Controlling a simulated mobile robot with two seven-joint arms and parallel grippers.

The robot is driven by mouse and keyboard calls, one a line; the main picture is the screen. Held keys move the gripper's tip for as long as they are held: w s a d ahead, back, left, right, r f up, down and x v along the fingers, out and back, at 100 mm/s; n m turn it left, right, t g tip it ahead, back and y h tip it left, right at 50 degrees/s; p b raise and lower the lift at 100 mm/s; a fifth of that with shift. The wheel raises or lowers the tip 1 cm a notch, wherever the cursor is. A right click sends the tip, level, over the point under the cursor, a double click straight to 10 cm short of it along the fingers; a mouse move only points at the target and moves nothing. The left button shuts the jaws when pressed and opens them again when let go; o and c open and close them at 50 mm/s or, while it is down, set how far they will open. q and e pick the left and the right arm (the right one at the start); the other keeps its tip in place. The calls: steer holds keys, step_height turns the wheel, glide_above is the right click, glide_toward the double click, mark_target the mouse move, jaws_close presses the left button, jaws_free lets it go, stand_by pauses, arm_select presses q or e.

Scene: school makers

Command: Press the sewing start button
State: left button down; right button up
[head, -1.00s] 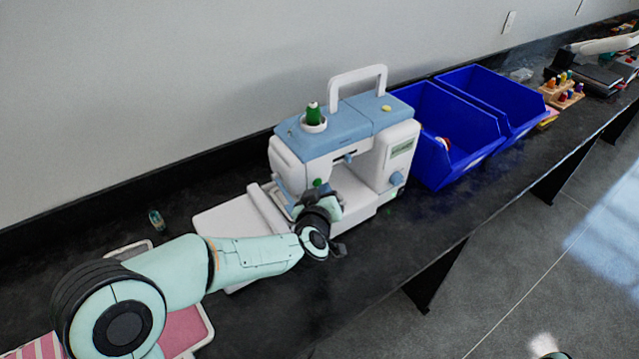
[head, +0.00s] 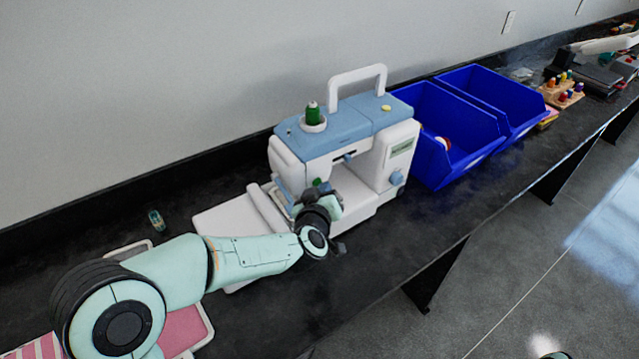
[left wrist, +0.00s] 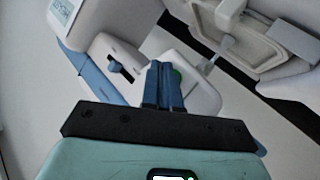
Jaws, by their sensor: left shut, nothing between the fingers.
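The white and light-blue sewing machine (head: 352,120) stands upright on the dark counter. A green round button (head: 318,183) shows on the front of its left end, just above my left gripper (head: 310,191). In the left wrist view the shut, empty blue fingers of my left gripper (left wrist: 163,85) point at the machine's white head (left wrist: 150,48). The green button (left wrist: 177,77) is partly hidden behind the fingertips. I cannot tell whether they touch it. My right gripper is not in view.
A green thread spool (head: 313,114) sits on top of the machine. Two blue bins (head: 445,165) stand to its right, and a wooden spool rack (head: 562,92) is farther right. A small bottle (head: 156,220) stands at left. The counter's front strip is clear.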

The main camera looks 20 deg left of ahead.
arm_select(q)
steer(key=shift+a+f+y, duration=0.25)
steer(key=shift+a+y, duration=0.05)
steer(key=shift+a, duration=0.4)
steer(key=s+d, duration=0.3)
steer(key=d, duration=0.2)
steer(key=shift+s+p, duration=0.3)
steer(key=shift+p, duration=0.05)
steer(key=shift+f, duration=0.1)
